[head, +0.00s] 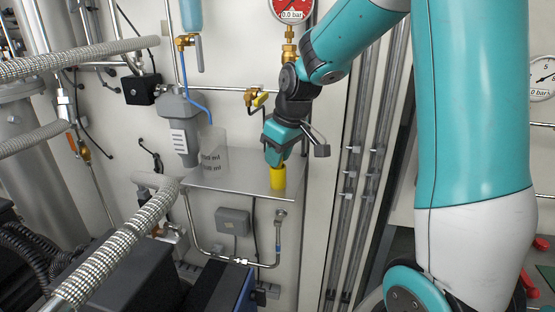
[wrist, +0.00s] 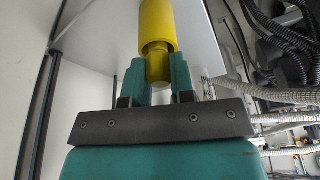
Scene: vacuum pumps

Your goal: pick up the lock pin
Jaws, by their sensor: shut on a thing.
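The lock pin appears to be the yellow cylindrical piece (head: 278,178) at the right end of the small metal shelf (head: 236,183). My gripper (head: 276,163) points down from above and is shut on it. In the wrist view the two teal fingers of my gripper (wrist: 160,72) close on the narrower end of the yellow pin (wrist: 157,25), and its wider part extends beyond the fingertips. The pin looks upright in the head view. I cannot tell whether its lower end touches the shelf.
A clear measuring beaker (head: 213,152) stands on the shelf, left of my gripper. A grey device (head: 180,125) hangs on the wall behind it. Vertical pipes (head: 362,170) run to the right.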

